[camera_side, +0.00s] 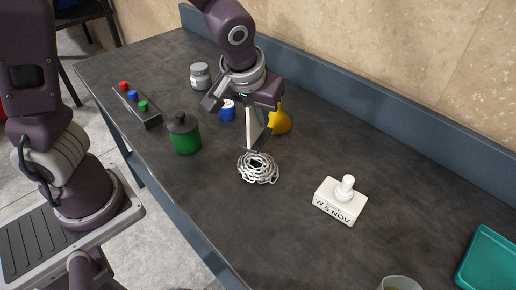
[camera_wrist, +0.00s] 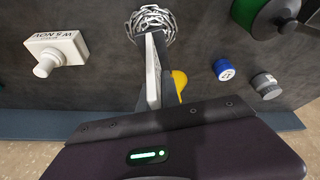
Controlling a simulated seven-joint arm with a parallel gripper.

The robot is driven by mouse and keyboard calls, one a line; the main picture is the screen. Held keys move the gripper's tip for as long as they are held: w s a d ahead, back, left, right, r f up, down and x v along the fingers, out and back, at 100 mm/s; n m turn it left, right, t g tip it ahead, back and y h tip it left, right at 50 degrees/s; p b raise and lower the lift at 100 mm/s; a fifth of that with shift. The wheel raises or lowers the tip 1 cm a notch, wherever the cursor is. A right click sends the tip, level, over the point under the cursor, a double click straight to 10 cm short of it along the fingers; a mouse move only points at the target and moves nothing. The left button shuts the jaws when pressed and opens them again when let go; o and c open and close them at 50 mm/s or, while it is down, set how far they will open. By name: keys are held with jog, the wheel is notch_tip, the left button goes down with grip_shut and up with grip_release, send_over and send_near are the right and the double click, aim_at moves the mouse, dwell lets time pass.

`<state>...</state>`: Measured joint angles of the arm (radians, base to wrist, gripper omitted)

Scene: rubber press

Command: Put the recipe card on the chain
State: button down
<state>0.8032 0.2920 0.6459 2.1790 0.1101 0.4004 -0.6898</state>
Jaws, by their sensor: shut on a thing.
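The recipe card (camera_side: 252,127) is a thin white piece, seen nearly edge-on, held upright in my gripper (camera_side: 260,140). It also shows edge-on in the wrist view (camera_wrist: 152,75). My gripper is shut on it, and its dark fingers hide part of the card. The chain (camera_side: 258,174) is a silver heap on the dark bench. In the wrist view the chain (camera_wrist: 153,22) lies at the top centre, just beyond the fingertips. The card appears to be above the bench beside the chain; I cannot tell the exact gap.
A white block with a knob (camera_side: 340,200) stands right of the chain. A green canister (camera_side: 184,138) is to its left. A yellow bulb-shaped thing (camera_side: 281,122), a blue jar (camera_side: 227,112) and a grey jar (camera_side: 200,77) stand behind. A teal tray (camera_side: 490,262) is at the right.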

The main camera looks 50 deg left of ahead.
aim_at(248, 107)
notch_tip(248, 107, down, 6)
jog(key=shift+f, duration=0.2)
jog(key=shift+f, duration=0.1)
jog(key=c, duration=1.6)
grip_release()
jog(key=shift+o, duration=0.2)
jog(key=v, duration=1.2)
jog(key=s+a+r+m+h, duration=0.1)
jog(key=s+a+r+m, duration=0.1)
jog(key=s, duration=0.6)
jog(key=s+a+r+m+t, duration=0.1)
jog(key=s+a+r+m, duration=0.1)
jog(key=s+r, duration=0.3)
jog(key=s+a, duration=0.1)
jog(key=s, duration=0.2)
jog(key=shift+a+h, duration=0.35)
jog(key=shift+h, duration=0.05)
